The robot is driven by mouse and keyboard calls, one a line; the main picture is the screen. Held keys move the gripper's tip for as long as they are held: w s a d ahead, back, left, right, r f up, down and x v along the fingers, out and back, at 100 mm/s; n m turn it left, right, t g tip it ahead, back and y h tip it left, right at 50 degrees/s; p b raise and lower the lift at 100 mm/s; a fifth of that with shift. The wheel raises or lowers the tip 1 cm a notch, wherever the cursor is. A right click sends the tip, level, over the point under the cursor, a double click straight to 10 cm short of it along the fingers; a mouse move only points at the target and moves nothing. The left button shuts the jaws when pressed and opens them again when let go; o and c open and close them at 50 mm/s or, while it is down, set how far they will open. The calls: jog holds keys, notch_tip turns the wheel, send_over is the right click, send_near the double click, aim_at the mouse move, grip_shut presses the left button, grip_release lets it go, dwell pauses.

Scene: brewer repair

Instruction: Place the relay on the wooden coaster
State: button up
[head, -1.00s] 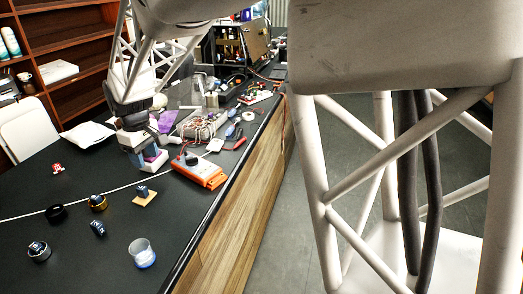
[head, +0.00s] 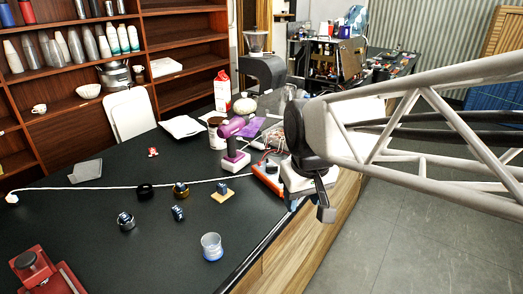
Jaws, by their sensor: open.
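The wooden coaster (head: 229,197) is a small tan square on the black table, in the middle of the head view. A small dark blue block (head: 222,187) sits on it; it looks like a relay, but I cannot read it. A similar dark blue block (head: 178,213) lies bare on the table to the left and nearer. Two more sit in or on a gold-rimmed ring (head: 181,194) and a dark round holder (head: 127,226). I cannot tell which block the task means. My gripper (head: 326,211) is open and empty at the table's right edge, right of the coaster, touching none of them.
A clear cup (head: 212,247) stands near the front edge. A black ring (head: 145,191) lies left of the gold one. A red device (head: 40,272) is front left. The front-middle table is clear.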

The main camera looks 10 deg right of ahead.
jog(key=s+d+f+m, duration=0.2)
jog(key=s, duration=0.7)
jog(key=shift+d+f+t, duration=0.15)
jog(key=shift+t, duration=0.15)
